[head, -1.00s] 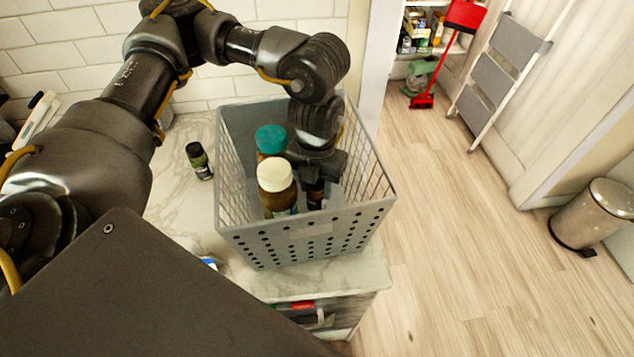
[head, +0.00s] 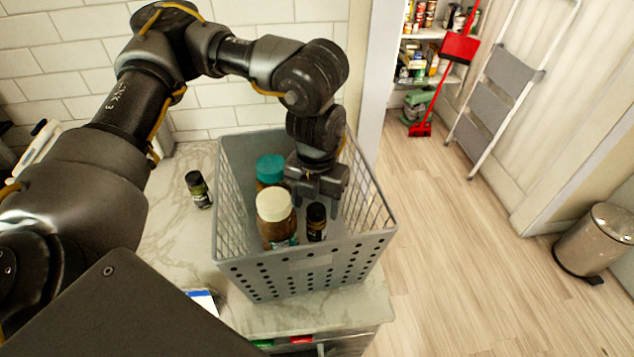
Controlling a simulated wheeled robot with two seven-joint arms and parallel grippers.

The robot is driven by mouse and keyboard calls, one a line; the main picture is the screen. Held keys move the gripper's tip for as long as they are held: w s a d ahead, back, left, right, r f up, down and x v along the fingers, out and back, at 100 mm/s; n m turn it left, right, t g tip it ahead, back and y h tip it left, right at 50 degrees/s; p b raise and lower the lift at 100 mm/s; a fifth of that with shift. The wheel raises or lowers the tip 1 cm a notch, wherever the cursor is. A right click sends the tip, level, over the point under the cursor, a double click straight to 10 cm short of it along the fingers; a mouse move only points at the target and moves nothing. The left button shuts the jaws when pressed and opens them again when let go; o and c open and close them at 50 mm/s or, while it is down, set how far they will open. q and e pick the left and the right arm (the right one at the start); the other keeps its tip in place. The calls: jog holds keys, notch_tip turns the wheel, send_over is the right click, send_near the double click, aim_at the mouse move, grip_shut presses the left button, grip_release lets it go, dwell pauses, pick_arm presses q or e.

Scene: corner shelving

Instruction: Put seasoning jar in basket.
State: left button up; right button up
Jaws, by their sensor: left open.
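A grey basket (head: 222,235) with perforated walls stands on the marble counter. Inside it are a jar with a cream lid (head: 275,222), a jar with a teal lid (head: 270,169) and a small dark seasoning jar (head: 316,222) with a black cap. My left gripper (head: 318,199) is inside the basket, pointing down, open, just above and behind the small dark jar. Another small black-capped seasoning jar (head: 198,190) stands on the counter left of the basket. My right gripper is not in view.
The marble counter (head: 175,235) has free room left of the basket. A white tiled wall (head: 250,100) is behind. To the right, beyond the counter edge, are the wood floor, a step ladder (head: 500,90), a red dustpan (head: 459,47) and a metal bin (head: 595,243).

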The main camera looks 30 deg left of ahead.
pick_arm(q)
notch_tip(320, 180, up, 8)
jog(key=b, duration=0.1)
jog(key=shift+r, duration=0.15)
dwell(0.5)
